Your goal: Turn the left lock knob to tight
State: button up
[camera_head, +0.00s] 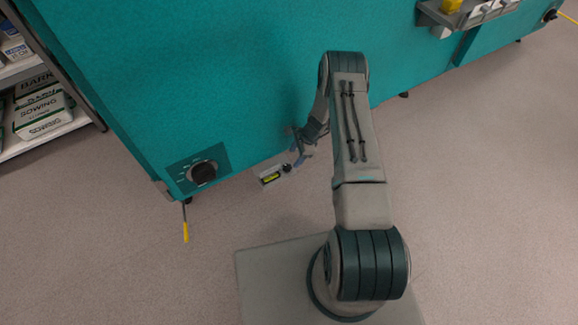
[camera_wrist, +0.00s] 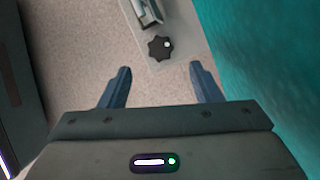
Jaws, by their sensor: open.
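A black lobed knob (camera_wrist: 160,48) with a white dot sits on a light grey plate (camera_wrist: 178,68) in the wrist view. In the head view, the small knob (camera_head: 287,168) is at the right end of the plate (camera_head: 266,182), low beside the teal chamber (camera_head: 240,80). My gripper (camera_head: 296,155) is open, with its blue fingers close to this knob. In the wrist view, my gripper (camera_wrist: 160,70) has its fingertips on either side of the knob's line, with the knob just beyond them. I see no contact. The lock's tight marking is not readable.
A larger black dial (camera_head: 203,172) is on the chamber's lower left, with a yellow-tipped rod (camera_head: 185,230) below. Shelves with bags (camera_head: 42,108) stand at far left. The floor in front is clear.

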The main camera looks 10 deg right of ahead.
aim_at(288, 167)
jog(key=b+x, duration=0.1)
jog(key=x, duration=0.6)
jog(key=shift+b, duration=0.3)
